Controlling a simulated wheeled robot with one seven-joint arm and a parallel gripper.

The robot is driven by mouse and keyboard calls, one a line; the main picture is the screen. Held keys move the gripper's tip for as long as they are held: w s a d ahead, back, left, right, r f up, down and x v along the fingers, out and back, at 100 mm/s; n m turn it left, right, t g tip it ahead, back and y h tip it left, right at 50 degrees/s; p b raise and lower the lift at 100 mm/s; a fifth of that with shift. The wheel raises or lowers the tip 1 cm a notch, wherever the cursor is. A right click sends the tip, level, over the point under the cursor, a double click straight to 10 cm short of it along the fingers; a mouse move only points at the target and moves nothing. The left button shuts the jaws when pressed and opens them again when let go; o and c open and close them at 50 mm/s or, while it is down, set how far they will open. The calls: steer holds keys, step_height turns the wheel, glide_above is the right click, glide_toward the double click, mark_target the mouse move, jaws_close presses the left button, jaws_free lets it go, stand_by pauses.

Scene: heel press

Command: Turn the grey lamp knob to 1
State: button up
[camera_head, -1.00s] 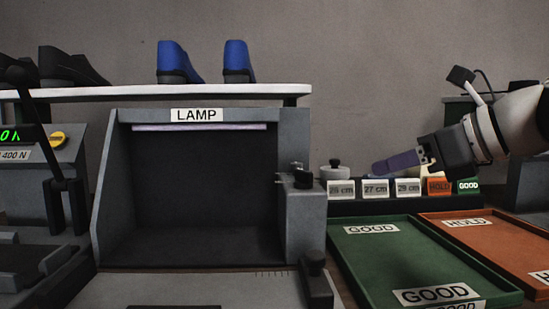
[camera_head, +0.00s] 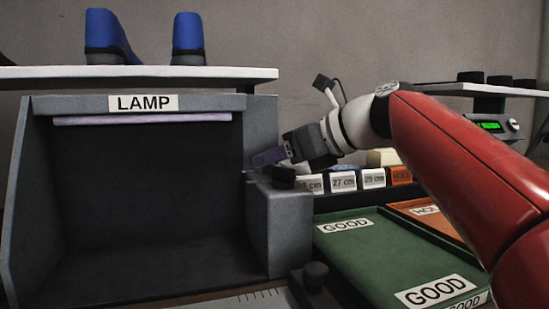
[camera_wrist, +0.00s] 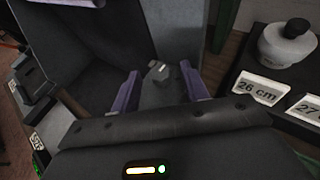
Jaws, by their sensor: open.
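The lamp booth (camera_head: 140,190), marked LAMP, has a grey side box (camera_head: 282,225) on its right. A small dark grey knob (camera_head: 284,178) sits on top of that box; in the wrist view the small grey knob (camera_wrist: 158,72) shows on the box top. I cannot read its marks or setting. I see no contact.
A shelf with blue shoe parts (camera_head: 188,40) runs above the booth. Size-labelled blocks (camera_head: 343,180) stand right of the side box. A green GOOD tray (camera_head: 385,255) and an orange HOLD tray (camera_head: 425,208) lie to the right. A white-grey pot (camera_wrist: 285,42) stands close by.

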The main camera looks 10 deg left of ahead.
steer(key=shift+w+a+f, duration=0.1)
steer(key=shift+a, duration=0.15)
steer(key=shift+c, duration=0.2)
steer(key=c, duration=0.9)
steer(key=shift+c, duration=0.2)
